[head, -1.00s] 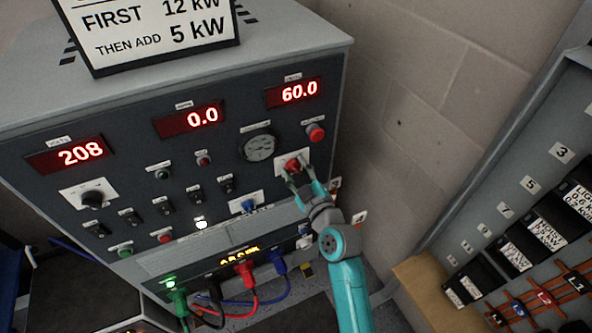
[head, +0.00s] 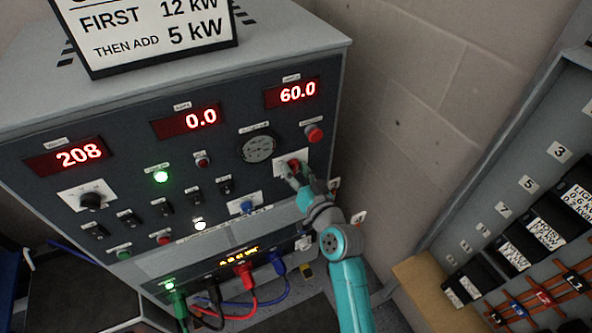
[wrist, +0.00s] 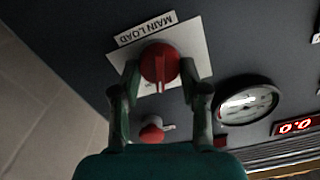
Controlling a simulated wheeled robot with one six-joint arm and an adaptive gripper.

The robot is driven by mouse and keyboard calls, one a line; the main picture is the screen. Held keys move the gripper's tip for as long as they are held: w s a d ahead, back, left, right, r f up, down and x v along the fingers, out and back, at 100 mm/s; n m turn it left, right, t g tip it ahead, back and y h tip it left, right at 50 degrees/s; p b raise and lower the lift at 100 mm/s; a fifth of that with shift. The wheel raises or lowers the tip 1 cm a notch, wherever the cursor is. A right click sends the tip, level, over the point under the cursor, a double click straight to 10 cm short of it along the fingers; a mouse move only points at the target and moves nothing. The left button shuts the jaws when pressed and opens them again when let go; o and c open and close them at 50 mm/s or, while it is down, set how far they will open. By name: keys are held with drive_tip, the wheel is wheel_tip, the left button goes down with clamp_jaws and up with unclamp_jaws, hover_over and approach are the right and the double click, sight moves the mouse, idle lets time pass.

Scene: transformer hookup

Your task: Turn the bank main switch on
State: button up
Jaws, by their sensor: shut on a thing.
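The bank main switch is a red rotary knob (wrist: 160,64) on a white plate labelled "MAIN LOAD". In the head view the knob (head: 294,166) sits below the round gauge, partly hidden by my gripper (head: 294,179). In the wrist view my gripper (wrist: 159,90) has one finger on each side of the knob and is shut on it. The knob's ridge points toward the bottom of the wrist picture.
A red button (head: 314,133) sits just above right of the switch, and a blue knob (head: 247,207) below left. A green lamp (head: 160,176) is lit on the panel. Displays read 208, 0.0 and 60.0. A block wall (head: 420,110) stands close to the right.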

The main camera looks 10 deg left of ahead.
drive_tip(key=m, duration=0.4)
drive_tip(key=shift+d+f+m, duration=0.1)
drive_tip(key=shift+m, duration=0.3)
idle(0.4)
drive_tip(key=o, duration=1.1)
drive_tip(key=v, duration=1.2)
